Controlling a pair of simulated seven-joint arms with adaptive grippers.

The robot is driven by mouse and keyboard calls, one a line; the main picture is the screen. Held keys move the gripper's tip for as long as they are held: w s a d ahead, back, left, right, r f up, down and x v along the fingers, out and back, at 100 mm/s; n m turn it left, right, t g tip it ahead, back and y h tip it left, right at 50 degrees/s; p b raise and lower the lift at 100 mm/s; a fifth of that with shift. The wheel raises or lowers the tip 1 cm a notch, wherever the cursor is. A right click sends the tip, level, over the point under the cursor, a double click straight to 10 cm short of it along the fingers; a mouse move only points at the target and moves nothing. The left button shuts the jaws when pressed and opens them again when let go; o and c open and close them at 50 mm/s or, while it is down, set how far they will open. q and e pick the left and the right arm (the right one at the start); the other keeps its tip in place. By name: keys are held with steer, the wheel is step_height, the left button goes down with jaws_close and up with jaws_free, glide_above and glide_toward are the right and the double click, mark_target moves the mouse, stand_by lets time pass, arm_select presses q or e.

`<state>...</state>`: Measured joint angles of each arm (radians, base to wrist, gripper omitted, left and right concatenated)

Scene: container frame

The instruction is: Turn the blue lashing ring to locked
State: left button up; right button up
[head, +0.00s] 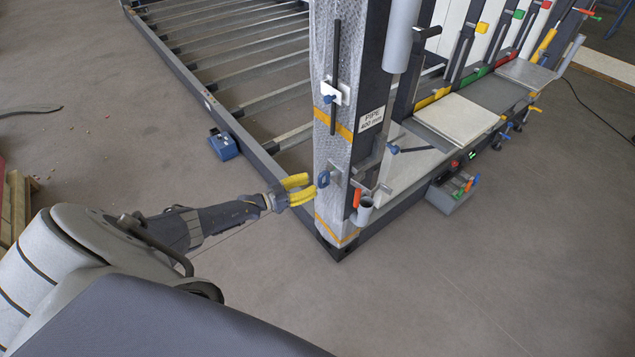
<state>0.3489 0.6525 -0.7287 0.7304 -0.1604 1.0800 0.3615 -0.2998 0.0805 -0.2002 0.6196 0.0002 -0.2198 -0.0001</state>
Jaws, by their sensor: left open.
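The blue lashing ring (323,179) is on the left face of the grey corner post (330,215), low down, by a small metal plate. My left gripper (308,188) has yellow fingers and comes in from the left. Its fingers are open and point at the ring, with the tips just left of it. I cannot tell from this view whether the tips touch the ring. The ring shows as a small upright loop; its exact turn angle is too small to tell. My right gripper is not in view.
A blue box (223,146) sits by the frame rail. A grey cup (364,211) and a tool bin (450,192) are to the right. Floor in front is clear.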

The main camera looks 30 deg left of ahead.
arm_select(q)
steer(key=v, duration=0.7)
steer(key=shift+s+a+f, duration=0.1)
stand_by(0.4)
steer(key=s+a+f+m+g+y, duration=0.1)
steer(key=a+f+y, duration=0.15)
steer(key=f, duration=0.35)
steer(key=a+f+g+y, duration=0.2)
steer(key=f+y, duration=0.2)
steer(key=f, duration=0.3)
steer(key=s+d+f+g+y, duration=0.3)
steer(key=s+f+g, duration=0.1)
steer(key=s+f, duration=1.05)
steer(key=s+d+f+n+g, duration=0.1)
steer(key=s+d+f, duration=0.25)
steer(key=s, duration=0.25)
steer(key=s+d+f+g, duration=0.2)
steer(key=s+f, duration=0.2)
steer(key=s, duration=0.1)
steer(key=s+d+f+n+g, duration=0.1)
steer(key=s+d+f, duration=0.25)
steer(key=s, duration=0.25)
steer(key=s+d+f+g, duration=0.1)
steer(key=s+d+f, duration=0.1)
steer(key=s+d, duration=0.5)
steer(key=s+d+f+n+g, duration=0.1)
steer(key=s+d+f+g, duration=0.1)
steer(key=s+d, duration=0.5)
steer(key=s, duration=0.6)
